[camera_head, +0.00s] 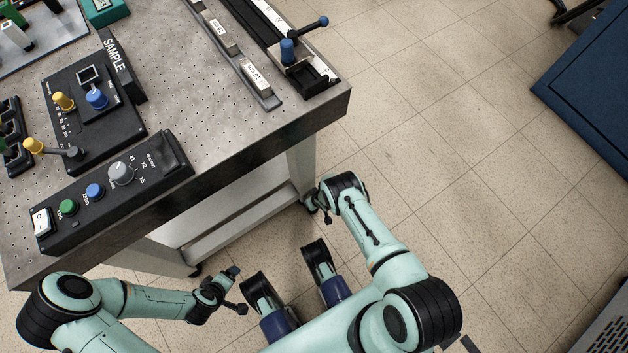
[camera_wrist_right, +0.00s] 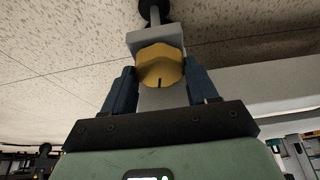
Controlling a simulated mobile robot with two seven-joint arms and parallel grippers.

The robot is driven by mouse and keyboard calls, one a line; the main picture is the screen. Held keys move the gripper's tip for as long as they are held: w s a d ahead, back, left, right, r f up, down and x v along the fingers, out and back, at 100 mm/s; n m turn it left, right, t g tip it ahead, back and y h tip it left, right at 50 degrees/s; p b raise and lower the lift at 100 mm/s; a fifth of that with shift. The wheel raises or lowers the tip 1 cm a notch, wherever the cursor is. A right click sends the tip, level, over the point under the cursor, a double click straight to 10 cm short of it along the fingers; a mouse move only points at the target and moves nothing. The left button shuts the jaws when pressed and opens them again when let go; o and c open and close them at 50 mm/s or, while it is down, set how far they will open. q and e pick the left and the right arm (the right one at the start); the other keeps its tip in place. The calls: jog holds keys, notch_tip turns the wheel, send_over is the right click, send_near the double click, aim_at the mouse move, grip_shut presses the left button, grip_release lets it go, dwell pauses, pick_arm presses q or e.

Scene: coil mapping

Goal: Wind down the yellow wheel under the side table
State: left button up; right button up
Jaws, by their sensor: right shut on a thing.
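The yellow wheel (camera_wrist_right: 160,68), a faceted knob with a dark mark, sits between the two dark fingers of my right gripper (camera_wrist_right: 161,88) in the right wrist view. The gripper is shut on it. In the head view my right gripper (camera_head: 313,202) reaches in beside the table leg, low under the edge of the side table (camera_head: 235,110); the wheel is hidden there. My left gripper (camera_head: 240,290) is empty, its fingers apart, in front of the table and above the floor.
On the tabletop stand a black control box (camera_head: 115,190) with green, blue and grey knobs, a black sample unit (camera_head: 95,110), and a rail (camera_head: 285,60) with a blue-handled crank. A dark blue cabinet (camera_head: 590,90) stands at right. The floor between is clear.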

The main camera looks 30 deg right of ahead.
jog(key=shift+a+m+h, duration=0.1)
jog(key=shift+m+h, duration=0.2)
jog(key=shift+m, duration=0.4)
pick_arm(q)
jog(key=shift+w+a+f, duration=0.1)
jog(key=shift+w+f, duration=0.1)
pick_arm(e)
jog(key=shift+m+h, duration=0.3)
jog(key=shift+m, duration=0.5)
jog(key=o, duration=1.1)
jog(key=shift+c, duration=0.2)
pick_arm(q)
jog(key=s+d+r+g+p, duration=0.1)
jog(key=s+d+r+p, duration=0.1)
jog(key=s+r, duration=0.1)
jog(key=s+d+r+g+h+p, duration=0.1)
jog(key=s+d+r+p, duration=0.1)
jog(key=s, duration=0.4)
notch_tip(320, 180, up, 2)
jog(key=shift+s+d+m+g+p, duration=0.2)
jog(key=shift+d+m+g+p, duration=0.15)
jog(key=shift+p, duration=0.5)
pick_arm(e)
jog(key=v, duration=1.3)
jog(key=shift+a+r, duration=0.15)
jog(key=shift+r, duration=0.05)
